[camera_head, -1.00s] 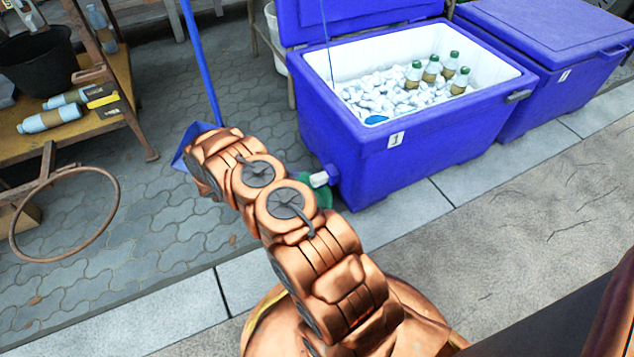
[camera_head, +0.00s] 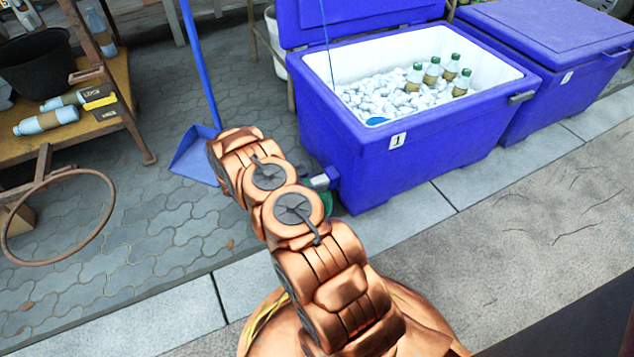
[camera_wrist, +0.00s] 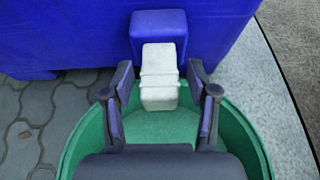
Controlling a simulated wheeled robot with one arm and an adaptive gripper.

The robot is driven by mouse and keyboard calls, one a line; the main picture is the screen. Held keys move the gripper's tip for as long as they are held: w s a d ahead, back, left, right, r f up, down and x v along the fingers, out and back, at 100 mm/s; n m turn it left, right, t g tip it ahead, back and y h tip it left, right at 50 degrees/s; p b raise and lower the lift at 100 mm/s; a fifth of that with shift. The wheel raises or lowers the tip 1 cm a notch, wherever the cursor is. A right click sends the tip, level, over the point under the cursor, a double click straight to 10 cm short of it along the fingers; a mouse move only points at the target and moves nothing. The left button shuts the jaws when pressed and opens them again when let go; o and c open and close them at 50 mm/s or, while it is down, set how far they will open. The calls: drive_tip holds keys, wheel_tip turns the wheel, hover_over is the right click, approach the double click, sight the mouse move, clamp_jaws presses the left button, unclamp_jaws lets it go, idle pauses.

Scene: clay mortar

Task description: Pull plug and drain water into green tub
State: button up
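The white plug (camera_wrist: 160,78) sticks out of a blue drain boss (camera_wrist: 158,30) low on the blue cooler marked 1 (camera_head: 430,155). My gripper (camera_wrist: 160,92) is open, with one dark finger on each side of the plug and a visible gap on both sides. I cannot tell how deep the plug sits between the fingers. The green tub (camera_wrist: 245,135) is below the plug and gripper; only a sliver of it (camera_head: 329,204) shows past my arm in the head view. My gripper is mostly hidden behind my arm there.
The open cooler holds ice and several green-capped bottles (camera_head: 432,72). A second, closed blue cooler (camera_head: 550,40) stands right of it. A blue dustpan (camera_head: 196,155) stands behind my arm. A wooden shelf (camera_head: 125,85) and a rusty ring (camera_head: 58,218) are at left.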

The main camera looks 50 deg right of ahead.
clamp_jaws()
idle(0.3)
